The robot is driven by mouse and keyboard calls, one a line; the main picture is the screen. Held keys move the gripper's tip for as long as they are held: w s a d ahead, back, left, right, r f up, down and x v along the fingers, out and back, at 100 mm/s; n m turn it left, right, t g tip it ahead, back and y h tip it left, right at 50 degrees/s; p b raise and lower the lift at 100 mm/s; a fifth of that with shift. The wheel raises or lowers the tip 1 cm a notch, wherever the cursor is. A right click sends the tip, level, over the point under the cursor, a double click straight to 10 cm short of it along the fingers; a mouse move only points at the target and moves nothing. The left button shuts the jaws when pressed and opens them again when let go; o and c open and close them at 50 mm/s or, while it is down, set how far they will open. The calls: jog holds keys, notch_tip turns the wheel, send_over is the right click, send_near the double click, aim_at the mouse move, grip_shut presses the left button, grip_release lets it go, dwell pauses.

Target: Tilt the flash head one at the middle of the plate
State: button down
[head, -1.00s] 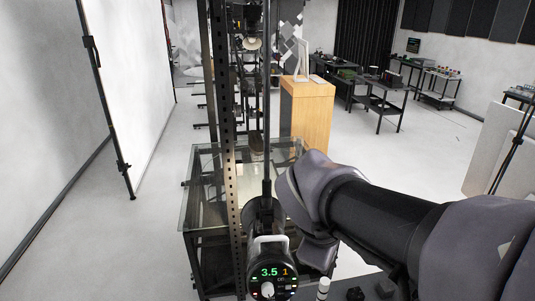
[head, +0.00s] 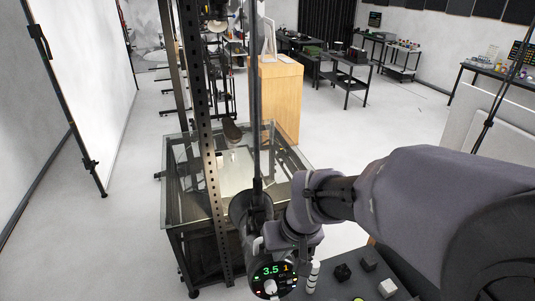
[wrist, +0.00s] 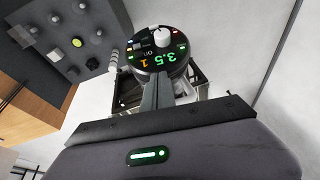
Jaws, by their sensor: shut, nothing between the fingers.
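The flash head (head: 271,282) is a black cylinder with a lit rear panel reading "3.5 1" and a pale knob. It is low in the middle of the head view, beside a thin dark upright pole. In the wrist view its round panel (wrist: 158,45) appears upside down, just past my fingers. My gripper (wrist: 160,80) is shut and empty, its fingers pointing at the panel's lower edge. I cannot tell whether they touch it. In the head view my gripper (head: 274,236) is at the flash head's right side, partly hidden. A glass plate (head: 190,172) tops a dark frame beyond.
A perforated dark upright (head: 205,130) stands left of the pole. A dark panel with several knobs (head: 345,280) is at the lower right. A wooden cabinet (head: 280,100) stands behind the glass plate. A white screen (head: 85,80) is at left.

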aim_at(278, 268)
jog(key=shift+w+a+f, duration=0.2)
jog(key=shift+a+f, duration=0.05)
jog(key=shift+f, duration=0.25)
jog(key=shift+s, duration=0.1)
jog(key=shift+d, duration=0.1)
notch_tip(278, 268, down, 2)
jog(key=b, duration=0.2)
jog(key=shift+s+b, duration=0.1)
jog(key=shift+b, duration=0.3)
jog(key=shift+r, duration=0.15)
